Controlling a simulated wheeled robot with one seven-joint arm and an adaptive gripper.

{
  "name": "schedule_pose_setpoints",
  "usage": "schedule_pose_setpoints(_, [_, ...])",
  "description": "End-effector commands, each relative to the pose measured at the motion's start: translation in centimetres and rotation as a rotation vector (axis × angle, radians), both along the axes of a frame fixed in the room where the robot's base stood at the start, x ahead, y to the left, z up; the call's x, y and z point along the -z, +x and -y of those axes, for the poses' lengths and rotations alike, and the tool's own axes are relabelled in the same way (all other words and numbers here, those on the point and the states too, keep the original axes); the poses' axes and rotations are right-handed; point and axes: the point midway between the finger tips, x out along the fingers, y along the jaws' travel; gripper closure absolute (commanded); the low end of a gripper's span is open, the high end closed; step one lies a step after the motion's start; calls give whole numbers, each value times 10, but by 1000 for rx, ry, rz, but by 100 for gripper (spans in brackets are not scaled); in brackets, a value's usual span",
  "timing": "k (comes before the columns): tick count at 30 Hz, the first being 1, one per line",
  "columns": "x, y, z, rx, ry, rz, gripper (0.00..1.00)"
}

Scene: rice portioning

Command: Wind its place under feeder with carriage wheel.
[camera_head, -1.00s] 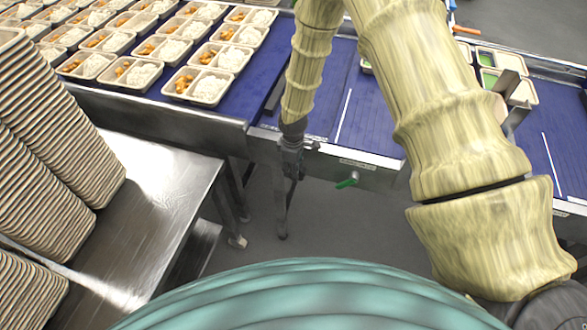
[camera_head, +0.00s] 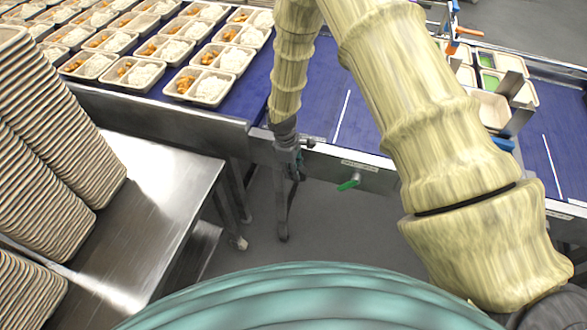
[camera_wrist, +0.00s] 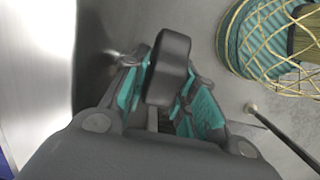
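In the wrist view a dark grey, lobed knob, which looks like the carriage wheel (camera_wrist: 167,68), is between the teal-padded fingers of my gripper (camera_wrist: 165,88). The fingers lie close against it on both sides, so my gripper looks shut on it. In the head view my gripper (camera_head: 289,160) points down at the front edge of the blue conveyor (camera_head: 345,140), beside a short shaft (camera_head: 312,142). The wheel is hidden there by my gripper. I cannot make out the feeder; my arm covers much of the line behind.
Filled trays (camera_head: 204,86) stand in rows on the belt at left. A green lever (camera_head: 349,182) sticks out right of my gripper. Empty trays (camera_head: 488,108) and a blue part (camera_head: 502,143) are at right.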

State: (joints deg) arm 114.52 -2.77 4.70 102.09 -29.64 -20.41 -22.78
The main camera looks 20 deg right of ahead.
Motion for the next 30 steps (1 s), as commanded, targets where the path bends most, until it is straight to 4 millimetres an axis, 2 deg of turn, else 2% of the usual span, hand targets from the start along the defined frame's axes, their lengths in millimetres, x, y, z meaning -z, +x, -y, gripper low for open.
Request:
schedule_pose_setpoints(10, [-1,0,0,0,0,0,64])
schedule_pose_setpoints(14, [-7,1,-1,0,1,2,64])
schedule_pose_setpoints(20, [-33,4,-4,0,1,3,64])
schedule_pose_setpoints(30, [-88,8,-11,1,1,2,64])
